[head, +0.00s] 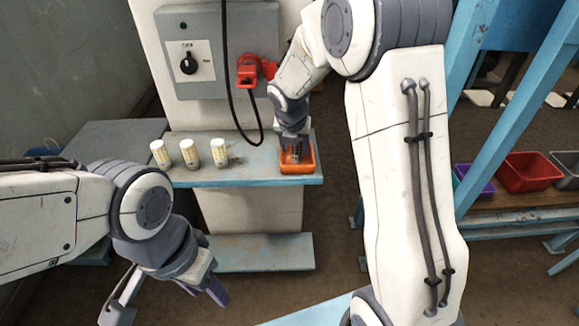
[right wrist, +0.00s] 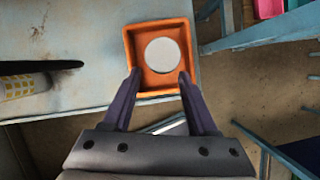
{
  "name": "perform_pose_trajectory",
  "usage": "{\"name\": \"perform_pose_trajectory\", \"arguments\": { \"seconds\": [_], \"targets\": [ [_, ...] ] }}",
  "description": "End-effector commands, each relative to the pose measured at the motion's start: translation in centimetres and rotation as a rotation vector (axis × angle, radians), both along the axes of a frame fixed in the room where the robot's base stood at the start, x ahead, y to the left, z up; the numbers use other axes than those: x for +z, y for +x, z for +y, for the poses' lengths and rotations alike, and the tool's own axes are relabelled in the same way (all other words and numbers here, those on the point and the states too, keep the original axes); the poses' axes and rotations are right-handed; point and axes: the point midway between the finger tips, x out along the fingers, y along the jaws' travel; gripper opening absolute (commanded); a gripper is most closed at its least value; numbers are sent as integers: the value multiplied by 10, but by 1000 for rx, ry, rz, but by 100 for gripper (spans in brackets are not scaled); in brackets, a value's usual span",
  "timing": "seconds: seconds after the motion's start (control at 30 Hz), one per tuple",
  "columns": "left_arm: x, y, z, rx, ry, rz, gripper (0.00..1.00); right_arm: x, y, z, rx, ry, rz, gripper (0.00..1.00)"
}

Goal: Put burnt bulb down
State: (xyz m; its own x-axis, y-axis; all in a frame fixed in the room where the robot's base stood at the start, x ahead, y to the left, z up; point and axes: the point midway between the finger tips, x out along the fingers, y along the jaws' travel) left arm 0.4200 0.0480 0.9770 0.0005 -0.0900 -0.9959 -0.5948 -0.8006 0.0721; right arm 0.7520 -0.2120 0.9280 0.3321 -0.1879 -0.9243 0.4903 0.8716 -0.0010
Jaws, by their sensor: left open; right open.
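An orange tray (head: 298,168) stands at the right end of the blue-grey shelf. It also shows in the right wrist view (right wrist: 128,45). A pale round thing (right wrist: 162,55), probably the burnt bulb seen end-on, is in the tray. My right gripper (head: 296,158) points down over the tray. In the right wrist view its two fingers (right wrist: 158,82) are apart, at the near edge of the pale disc. Whether they touch it is unclear. My left gripper (head: 168,302) is open and empty, low at the lower left, away from the shelf.
Three white-and-yellow bulbs (head: 189,153) stand in a row on the shelf (head: 262,172), left of the tray. A grey box with a black knob (head: 187,63) and a red plug (head: 248,70) with a hanging cable is above. Red, purple and grey bins (head: 528,172) are at right.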

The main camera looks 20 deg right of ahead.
Motion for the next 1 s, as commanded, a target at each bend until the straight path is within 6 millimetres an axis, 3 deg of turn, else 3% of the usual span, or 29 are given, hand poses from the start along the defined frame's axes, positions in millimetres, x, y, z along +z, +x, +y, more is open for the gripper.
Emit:
{"name": "perform_pose_trajectory", "arguments": {
  "seconds": [0.1, 0.3, 0.67, 0.83, 1.0],
  "targets": [
    [-9, 0, 0, 0, 1, 1, 50, -2, -26, 16, 5, 0, -2, 59],
    [-15, 0, 0, 0, 1, 1, 50, -1, -60, 35, 4, 0, -3, 59],
    [-17, 0, 0, 0, 1, 1, 50, 1, -81, 47, -23, 12, -5, 59],
    [-17, 0, 0, 0, 1, 1, 50, 10, -112, 73, -278, 136, -24, 59],
    [-17, 0, 0, 0, 1, 1, 50, 22, -177, 115, -789, 346, -16, 59]
  ]
}}
